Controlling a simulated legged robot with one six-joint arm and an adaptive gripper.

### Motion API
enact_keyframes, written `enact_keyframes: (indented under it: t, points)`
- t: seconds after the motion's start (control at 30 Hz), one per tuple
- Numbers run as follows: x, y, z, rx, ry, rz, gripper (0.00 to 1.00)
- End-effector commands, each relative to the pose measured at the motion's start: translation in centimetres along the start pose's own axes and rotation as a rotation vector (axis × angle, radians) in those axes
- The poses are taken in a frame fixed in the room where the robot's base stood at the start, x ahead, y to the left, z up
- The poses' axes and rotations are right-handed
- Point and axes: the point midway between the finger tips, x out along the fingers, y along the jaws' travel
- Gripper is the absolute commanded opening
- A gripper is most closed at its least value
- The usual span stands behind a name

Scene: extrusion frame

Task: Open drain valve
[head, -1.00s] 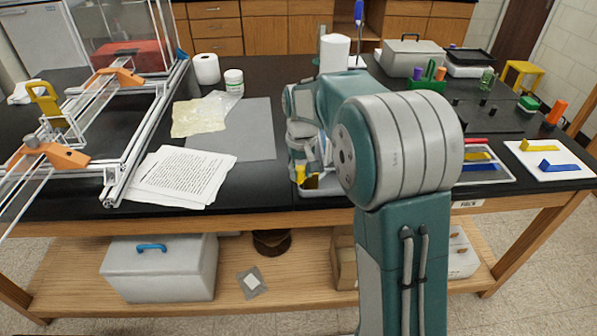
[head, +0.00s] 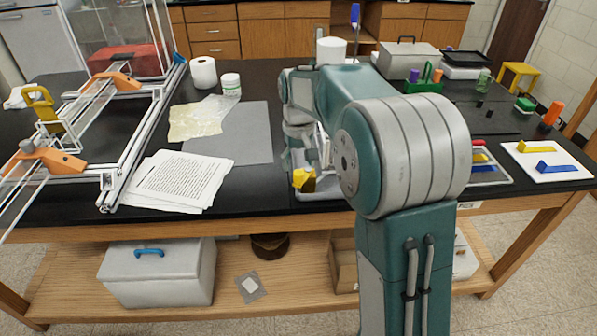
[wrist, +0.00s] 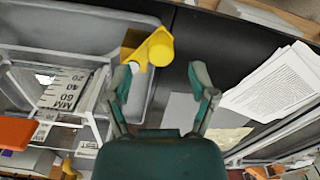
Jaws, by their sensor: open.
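The yellow drain valve (head: 303,180) sits at the near left corner of a grey tray (head: 318,191) on the bench. In the wrist view, the valve (wrist: 157,48) is a yellow block with a rounded lever end, on the outside of the tray wall (wrist: 150,88). My gripper (wrist: 165,72) is open and empty. Its left fingertip is close to the valve's lever; I cannot tell whether they touch. Its right fingertip stands apart, over the black bench top. In the head view my arm hides much of the tray and the fingers are hard to make out.
Printed papers (head: 180,181) and a grey mat (head: 240,135) lie left of the tray. An aluminium extrusion frame (head: 140,135) with orange brackets stands further left. A white ruled scale (wrist: 68,88) shows inside the tray. A green holder (head: 424,86) stands at back right.

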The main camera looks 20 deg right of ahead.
Motion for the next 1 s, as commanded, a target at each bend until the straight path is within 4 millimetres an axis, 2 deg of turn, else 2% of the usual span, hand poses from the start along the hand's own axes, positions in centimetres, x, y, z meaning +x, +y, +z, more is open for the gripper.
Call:
enact_keyframes:
  t: [0.03,0.2,0.4,0.53,0.83,1.0]
  points:
    - [-1.2,0.2,-0.1,0.001,0.006,0.0,0.74]
    - [-4.7,0.4,-0.1,0.001,0.004,-0.001,0.74]
    - [-7.3,0.5,-0.2,0.002,0.002,-0.001,0.74]
    - [-7.9,0.5,-0.1,0.002,0.001,-0.001,0.74]
    - [-7.9,0.5,-0.1,0.012,0.0,-0.001,0.73]
    - [-7.5,-0.4,0.7,0.189,-0.007,0.006,0.73]
